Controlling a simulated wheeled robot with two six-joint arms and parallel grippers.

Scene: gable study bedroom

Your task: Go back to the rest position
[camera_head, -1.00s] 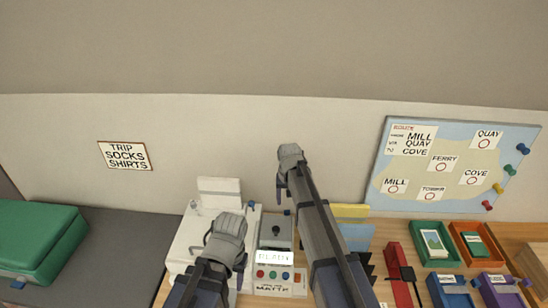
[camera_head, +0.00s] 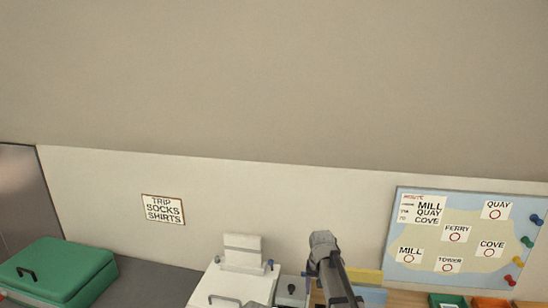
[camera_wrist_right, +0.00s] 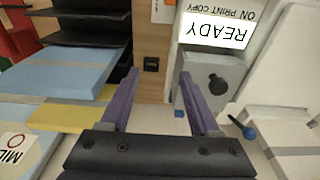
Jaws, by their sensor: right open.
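My right gripper (camera_head: 322,250) is raised at the lower middle of the head view, in front of the pale wall. In the right wrist view its two purple fingers (camera_wrist_right: 158,80) stand apart with nothing between them. Beyond them are a grey unit with a black knob (camera_wrist_right: 218,86) and a white display reading READY (camera_wrist_right: 222,36). My left gripper shows in neither current view.
A white machine (camera_head: 232,287) stands left of my right arm. A green case (camera_head: 60,272) lies at far left. A map board (camera_head: 465,238) and a TRIP SOCKS SHIRTS sign (camera_head: 162,209) hang on the wall. Black stacked trays (camera_wrist_right: 95,36) show in the wrist view.

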